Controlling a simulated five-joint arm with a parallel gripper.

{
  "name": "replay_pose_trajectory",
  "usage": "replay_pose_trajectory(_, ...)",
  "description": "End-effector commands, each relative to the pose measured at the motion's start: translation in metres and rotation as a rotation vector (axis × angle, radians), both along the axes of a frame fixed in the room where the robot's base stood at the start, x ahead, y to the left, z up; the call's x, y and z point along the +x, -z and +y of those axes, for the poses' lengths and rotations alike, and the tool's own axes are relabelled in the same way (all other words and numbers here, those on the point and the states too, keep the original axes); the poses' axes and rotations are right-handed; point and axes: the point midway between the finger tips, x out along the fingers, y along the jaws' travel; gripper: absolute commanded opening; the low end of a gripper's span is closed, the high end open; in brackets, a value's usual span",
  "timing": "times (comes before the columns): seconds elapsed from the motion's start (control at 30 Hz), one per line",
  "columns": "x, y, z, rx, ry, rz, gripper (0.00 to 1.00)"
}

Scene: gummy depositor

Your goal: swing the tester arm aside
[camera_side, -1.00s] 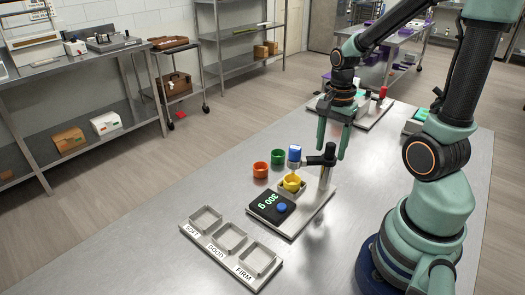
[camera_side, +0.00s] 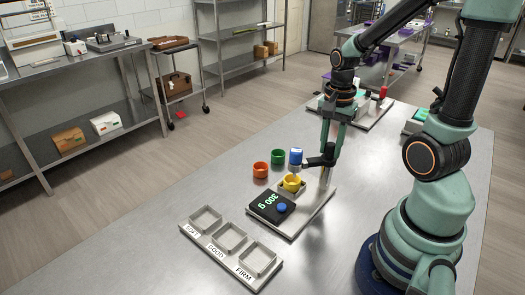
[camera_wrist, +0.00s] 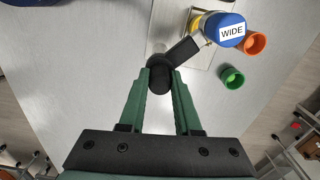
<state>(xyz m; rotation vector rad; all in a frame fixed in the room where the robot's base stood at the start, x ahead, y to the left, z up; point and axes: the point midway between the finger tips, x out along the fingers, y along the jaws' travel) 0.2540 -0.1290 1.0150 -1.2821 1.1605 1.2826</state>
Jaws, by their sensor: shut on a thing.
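The tester arm (camera_side: 313,161) is a black bar on a metal post (camera_side: 325,177). It carries a blue cap (camera_side: 296,156), marked WIDE in the wrist view (camera_wrist: 231,31). The cap sits above a yellow ring-shaped cup (camera_side: 292,183) on the tester base (camera_side: 306,213). My gripper (camera_side: 329,152) points down at the post end of the bar, its fingers closed in. In the wrist view, my fingertips (camera_wrist: 160,78) hold the bar's rounded black end between them. My fingers partly hide the bar's post end in the side view.
An orange cup (camera_side: 261,170) and a green cup (camera_side: 278,157) stand left of the tester. A tray marked SOFT, GOOD and FIRM (camera_side: 217,251), with empty compartments, lies in front. A black readout (camera_side: 271,206) shows 300 g. The table right of the tester is bare.

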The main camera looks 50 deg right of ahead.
Motion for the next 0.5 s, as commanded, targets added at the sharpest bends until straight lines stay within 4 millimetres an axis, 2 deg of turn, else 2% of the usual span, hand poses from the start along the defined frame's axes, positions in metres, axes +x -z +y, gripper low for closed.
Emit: replay_pose_trajectory(0.5, 0.0001, -0.001, -0.0003, -0.001, -0.47, -0.001, 0.0)
